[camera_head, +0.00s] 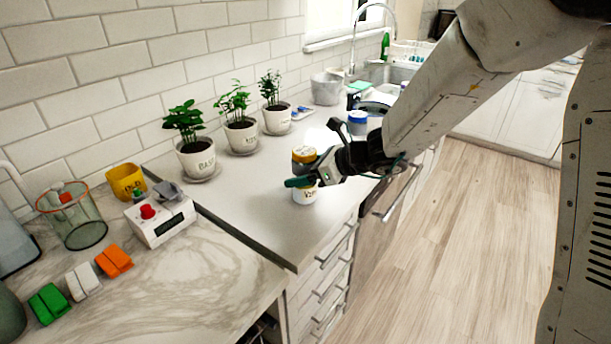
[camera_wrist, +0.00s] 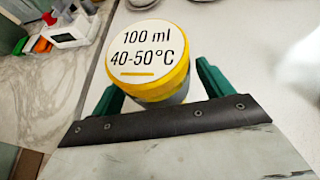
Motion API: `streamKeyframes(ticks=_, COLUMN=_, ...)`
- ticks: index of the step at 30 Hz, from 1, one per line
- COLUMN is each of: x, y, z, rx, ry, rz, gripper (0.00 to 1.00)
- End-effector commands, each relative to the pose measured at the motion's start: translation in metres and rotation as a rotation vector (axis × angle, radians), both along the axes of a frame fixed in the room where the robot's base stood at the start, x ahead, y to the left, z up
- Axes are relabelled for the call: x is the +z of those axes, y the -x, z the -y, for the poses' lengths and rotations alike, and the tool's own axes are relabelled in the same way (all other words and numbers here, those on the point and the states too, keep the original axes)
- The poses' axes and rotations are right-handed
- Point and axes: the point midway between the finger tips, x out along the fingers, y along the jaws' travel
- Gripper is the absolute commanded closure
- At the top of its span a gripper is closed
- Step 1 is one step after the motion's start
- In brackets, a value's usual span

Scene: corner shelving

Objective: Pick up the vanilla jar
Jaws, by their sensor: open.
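The vanilla jar (camera_head: 304,155) stands upright on the light counter. It has a yellow-rimmed lid, and its white lower body carries a label that is mostly hidden. The wrist view shows its lid (camera_wrist: 147,50) from above, with "100 ml 40-50°C" printed on a white top. My gripper (camera_head: 304,178) is open at the jar's mid-height, with one green finger crossing in front of it. In the wrist view, the green fingers of my gripper (camera_wrist: 160,84) lie on both sides of the jar. I cannot tell whether either finger touches it.
A blue-lidded jar (camera_head: 357,123) stands behind my gripper. Potted plants (camera_head: 241,133) line the wall. Counter in front of the jar is clear.

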Motion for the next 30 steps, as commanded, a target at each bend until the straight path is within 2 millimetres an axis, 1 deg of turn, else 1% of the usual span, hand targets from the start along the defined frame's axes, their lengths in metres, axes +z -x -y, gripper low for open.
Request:
streamKeyframes(ticks=4, x=0.0, y=0.0, z=0.0, rx=0.0, ry=0.0, rz=0.0, gripper=0.21)
streamKeyframes(ticks=5, x=0.0, y=0.0, z=0.0, rx=0.0, ry=0.0, rz=0.0, gripper=0.24)
streamKeyframes(ticks=6, x=0.0, y=0.0, z=0.0, rx=0.0, ry=0.0, rz=0.0, gripper=0.35)
streamKeyframes(ticks=8, x=0.0, y=0.0, z=0.0, rx=0.0, ry=0.0, rz=0.0, gripper=0.51)
streamKeyframes(ticks=9, x=0.0, y=0.0, z=0.0, rx=0.0, ry=0.0, rz=0.0, gripper=0.63)
streamKeyframes(ticks=10, x=0.001, y=0.0, z=0.0, rx=0.0, ry=0.0, rz=0.0, gripper=0.71)
streamKeyframes(ticks=11, x=0.0, y=0.0, z=0.0, rx=0.0, ry=0.0, rz=0.0, gripper=0.77)
streamKeyframes(ticks=18, x=0.001, y=0.0, z=0.0, rx=0.0, ry=0.0, rz=0.002, gripper=0.77)
streamKeyframes(ticks=22, x=0.005, y=0.0, z=0.0, rx=0.0, ry=-0.001, rz=0.002, gripper=0.77)
streamKeyframes(ticks=26, x=0.016, y=0.0, z=0.0, rx=0.0, ry=-0.001, rz=0.005, gripper=0.77)
streamKeyframes(ticks=29, x=0.029, y=0.0, z=0.0, rx=0.0, ry=-0.001, rz=0.005, gripper=0.77)
streamKeyframes(ticks=30, x=0.036, y=0.0, z=0.0, rx=0.0, ry=-0.001, rz=0.007, gripper=0.77)
